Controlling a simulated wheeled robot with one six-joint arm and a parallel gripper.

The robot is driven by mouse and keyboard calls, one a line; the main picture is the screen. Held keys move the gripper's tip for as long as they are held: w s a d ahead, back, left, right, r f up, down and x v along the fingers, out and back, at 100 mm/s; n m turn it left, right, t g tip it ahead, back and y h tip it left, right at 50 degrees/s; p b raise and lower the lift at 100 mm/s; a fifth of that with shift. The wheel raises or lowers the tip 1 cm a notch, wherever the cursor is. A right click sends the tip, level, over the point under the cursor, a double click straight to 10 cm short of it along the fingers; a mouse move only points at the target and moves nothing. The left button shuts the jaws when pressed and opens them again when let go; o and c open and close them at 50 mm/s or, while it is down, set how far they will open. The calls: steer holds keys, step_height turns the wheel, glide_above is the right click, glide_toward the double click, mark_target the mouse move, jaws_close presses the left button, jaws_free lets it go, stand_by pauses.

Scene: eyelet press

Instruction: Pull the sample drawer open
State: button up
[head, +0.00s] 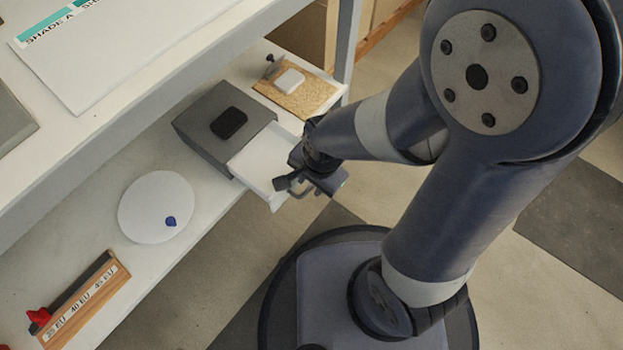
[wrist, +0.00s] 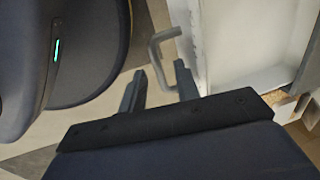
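The sample drawer (head: 262,158) is a white tray sticking well out of a grey box (head: 200,125) on the lower shelf. In the wrist view its white front and inside (wrist: 235,45) fill the upper right. A grey U-shaped handle (wrist: 157,50) stands out from the drawer front. My gripper (wrist: 160,70) is open, with its two fingers apart. One leg of the handle runs down between the fingertips in the picture; I cannot tell whether they touch it. In the head view my gripper (head: 296,187) is at the drawer's front end, and it partly hides the handle.
A black pad (head: 229,122) lies on the grey box. A cork board (head: 307,97) with a white block is behind it. A white round plate (head: 143,215) with a blue piece and a wooden size rack (head: 88,305) are at the left. The upper shelf (head: 180,75) overhangs. Floor in front is clear.

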step_height(320, 180, up, 11)
steer(key=s+d+p, duration=0.1)
steer(key=p, duration=0.4)
steer(key=shift+d+f+p, duration=0.2)
steer(key=shift+d+p, duration=0.05)
steer(key=shift+p, duration=0.15)
steer(key=shift+s+f, duration=0.1)
steer(key=f+b, duration=0.2)
steer(key=f, duration=0.1)
steer(key=a+f+b, duration=0.1)
steer(key=f+b, duration=0.1)
steer(key=f, duration=0.2)
steer(key=w+f+b, duration=0.1)
steer(key=f+b, duration=0.1)
steer(key=f, duration=0.1)
steer(key=shift+w+a+f, duration=0.1)
steer(key=shift+a+f, duration=0.15)
steer(key=shift+f, duration=0.15)
steer(key=shift+w+a+r, duration=0.15)
